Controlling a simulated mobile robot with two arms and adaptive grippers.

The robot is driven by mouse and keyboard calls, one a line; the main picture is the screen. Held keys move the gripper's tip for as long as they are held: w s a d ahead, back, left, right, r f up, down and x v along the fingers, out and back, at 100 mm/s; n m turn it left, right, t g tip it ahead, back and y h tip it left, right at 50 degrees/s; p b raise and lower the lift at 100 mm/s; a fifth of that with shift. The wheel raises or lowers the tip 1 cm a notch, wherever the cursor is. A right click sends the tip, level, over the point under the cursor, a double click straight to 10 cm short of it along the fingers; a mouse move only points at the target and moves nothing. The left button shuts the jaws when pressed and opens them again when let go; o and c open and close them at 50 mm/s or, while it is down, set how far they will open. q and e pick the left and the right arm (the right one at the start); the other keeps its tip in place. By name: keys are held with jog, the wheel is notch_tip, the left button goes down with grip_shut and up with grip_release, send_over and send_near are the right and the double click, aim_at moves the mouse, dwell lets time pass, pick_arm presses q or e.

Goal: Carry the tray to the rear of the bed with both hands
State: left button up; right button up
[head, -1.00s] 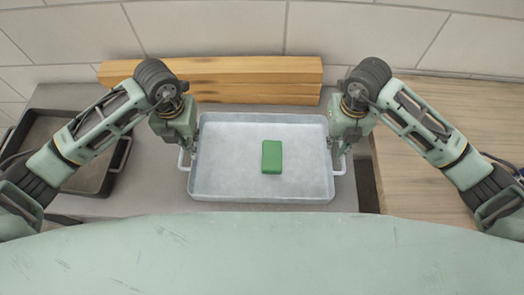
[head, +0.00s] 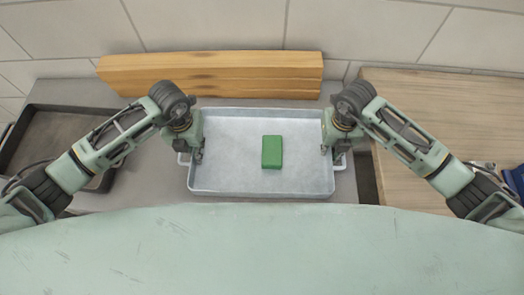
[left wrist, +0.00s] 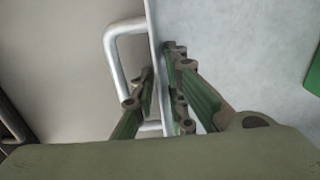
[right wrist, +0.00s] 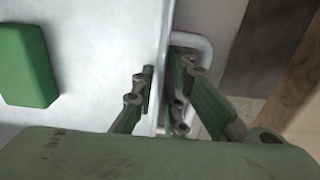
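The tray (head: 220,186) is shallow pale metal with a wire handle at each short side. It lies flat on the grey surface. A green block (head: 272,152) rests inside it, right of centre. My left gripper (head: 199,156) is at the tray's left wall; in the left wrist view its fingers (left wrist: 160,75) are close together on both sides of that wall, beside the handle (left wrist: 115,55). My right gripper (head: 326,151) is at the right wall; in the right wrist view its fingers (right wrist: 160,80) pinch that wall likewise. Both look shut on the tray; the exact contact is partly hidden.
Stacked wooden beams (head: 210,78) lie behind the tray, against a tiled wall (head: 210,25). A dark tray (head: 70,125) is at the left. A wooden surface (head: 430,105) is at the right, past a dark gap. A blue thing (head: 514,180) shows at the right edge.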

pick_arm(q)
grip_shut()
pick_arm(e)
grip_shut()
pick_arm(q)
jog(key=shift+w+r, duration=0.1)
jog(key=shift+r, duration=0.05)
pick_arm(e)
jog(key=shift+w+r, duration=0.1)
jog(key=shift+r, duration=0.1)
